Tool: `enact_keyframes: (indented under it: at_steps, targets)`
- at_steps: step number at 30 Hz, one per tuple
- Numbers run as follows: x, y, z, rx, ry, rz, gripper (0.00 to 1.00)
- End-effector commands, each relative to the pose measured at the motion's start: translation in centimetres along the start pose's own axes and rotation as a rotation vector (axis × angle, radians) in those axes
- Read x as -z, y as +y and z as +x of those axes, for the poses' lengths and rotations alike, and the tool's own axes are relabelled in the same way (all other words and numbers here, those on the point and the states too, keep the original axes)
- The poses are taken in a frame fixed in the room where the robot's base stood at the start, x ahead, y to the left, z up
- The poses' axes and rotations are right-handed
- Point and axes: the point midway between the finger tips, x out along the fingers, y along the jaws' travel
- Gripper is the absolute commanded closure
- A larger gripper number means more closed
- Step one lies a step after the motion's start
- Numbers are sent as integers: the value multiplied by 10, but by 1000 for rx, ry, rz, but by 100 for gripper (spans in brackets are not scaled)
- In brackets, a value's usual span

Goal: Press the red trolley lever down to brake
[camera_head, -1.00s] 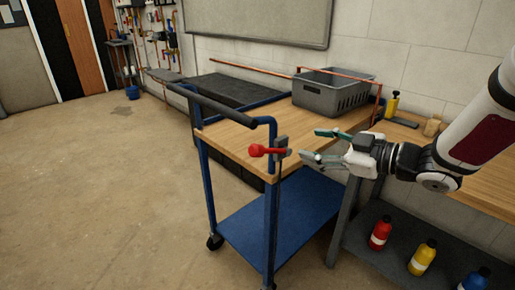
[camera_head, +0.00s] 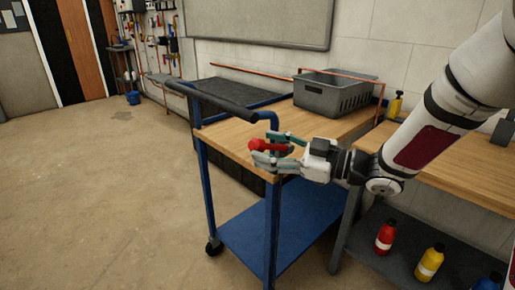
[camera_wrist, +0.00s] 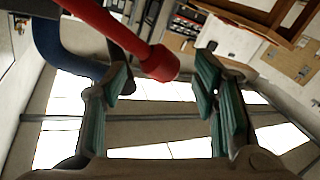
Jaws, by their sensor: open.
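The red lever (camera_head: 264,146) sticks out from the near corner post of the blue trolley (camera_head: 240,129), at the height of its wooden top. My gripper (camera_head: 270,148) is open, with its teal fingers around the lever from the right in the head view. In the wrist view the red lever (camera_wrist: 153,60) comes in from the top left, and its knob end lies between the two open fingers of my gripper (camera_wrist: 160,90). I cannot tell whether a finger touches it. The lever's mount is mostly hidden by the fingers in the head view.
A grey crate (camera_head: 333,95) stands at the trolley top's far end. A wooden workbench (camera_head: 462,165) is to the right, with red (camera_head: 385,236) and yellow (camera_head: 429,262) bottles on its lower shelf. The floor left of the trolley is clear.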

Motion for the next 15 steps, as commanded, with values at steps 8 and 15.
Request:
enact_keyframes:
  at_steps: [8,15]
  targets:
    - [-1,0,30,1,-1,0,46]
    - [0,0,33,0,-1,1,46]
